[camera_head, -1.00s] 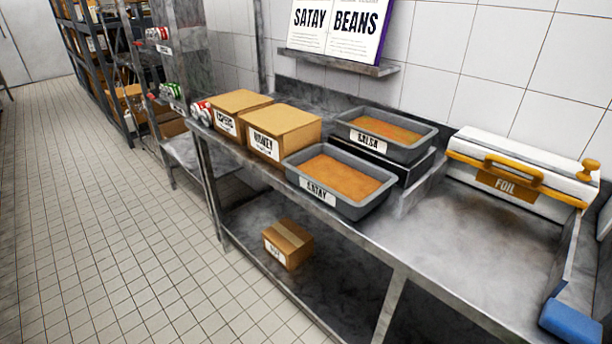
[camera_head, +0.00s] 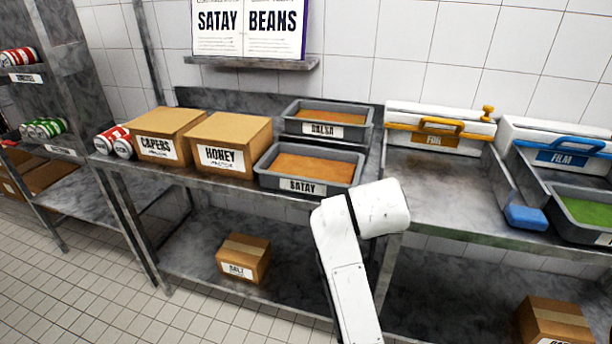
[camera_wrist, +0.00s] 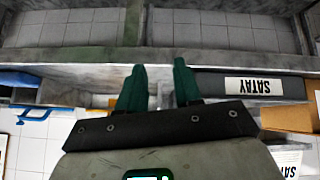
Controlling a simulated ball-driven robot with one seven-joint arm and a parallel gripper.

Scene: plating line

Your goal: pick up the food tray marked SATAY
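The grey food tray marked SATAY (camera_head: 305,187), filled with orange-brown food, sits at the counter's front edge. In the wrist view, which is upside down, its labelled side (camera_wrist: 215,86) lies just right of my gripper (camera_wrist: 158,85). My gripper's two green fingers stand apart with nothing seen between them, and no contact with the tray is visible. In the head view my white arm reaches up in front of the counter, to the tray's lower right; the fingers are hidden there.
The SALSA tray (camera_head: 328,117) stands behind, higher up. Boxes marked HONEY (camera_head: 232,130) and CAPERS (camera_head: 170,118) stand to the left. A foil dispenser (camera_head: 440,122) and a blue block (camera_head: 526,217) are to the right. The counter before the foil dispenser is bare.

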